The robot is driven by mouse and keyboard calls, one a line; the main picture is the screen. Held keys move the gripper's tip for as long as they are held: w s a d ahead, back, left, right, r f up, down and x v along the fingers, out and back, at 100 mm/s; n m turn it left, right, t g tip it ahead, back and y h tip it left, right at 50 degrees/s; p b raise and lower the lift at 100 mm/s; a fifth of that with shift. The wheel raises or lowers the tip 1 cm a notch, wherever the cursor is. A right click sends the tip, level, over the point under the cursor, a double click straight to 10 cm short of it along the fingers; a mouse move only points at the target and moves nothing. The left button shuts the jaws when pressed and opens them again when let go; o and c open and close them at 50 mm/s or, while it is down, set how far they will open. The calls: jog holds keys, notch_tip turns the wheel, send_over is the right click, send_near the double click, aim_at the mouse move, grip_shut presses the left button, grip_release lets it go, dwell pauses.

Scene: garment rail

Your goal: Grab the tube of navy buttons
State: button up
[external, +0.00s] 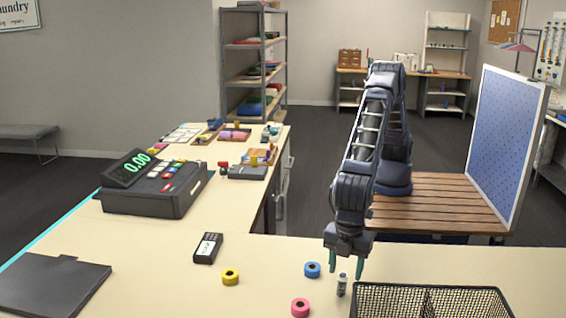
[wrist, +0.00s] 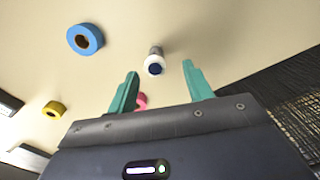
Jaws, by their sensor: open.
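The tube of navy buttons (external: 342,284) stands upright on the counter, a small pale cylinder with a dark middle. In the wrist view the tube (wrist: 155,62) shows its white rim and dark blue top, ahead of the two fingers and roughly between them. My gripper (external: 346,262) is open, with teal fingers pointing down just above and behind the tube. The gripper also shows in the wrist view (wrist: 158,82) with nothing between its fingers. No contact with the tube shows.
A blue tape roll (external: 312,270), a pink roll (external: 300,308) and a yellow roll (external: 230,277) lie left of the tube. A black wire basket (external: 432,288) stands close on its right. A card reader (external: 207,248) and cash register (external: 155,190) sit farther left.

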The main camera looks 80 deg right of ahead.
aim_at(342, 284)
jog(key=shift+w+d+f, duration=0.1)
jog(key=shift+d+f, duration=0.05)
jog(key=shift+f, duration=1.45)
jog(key=shift+w+d+f, duration=0.1)
jog(key=shift+f, duration=1.5)
jog(key=c, duration=1.1)
jog(key=shift+o, duration=0.2)
jog(key=shift+r, duration=0.15)
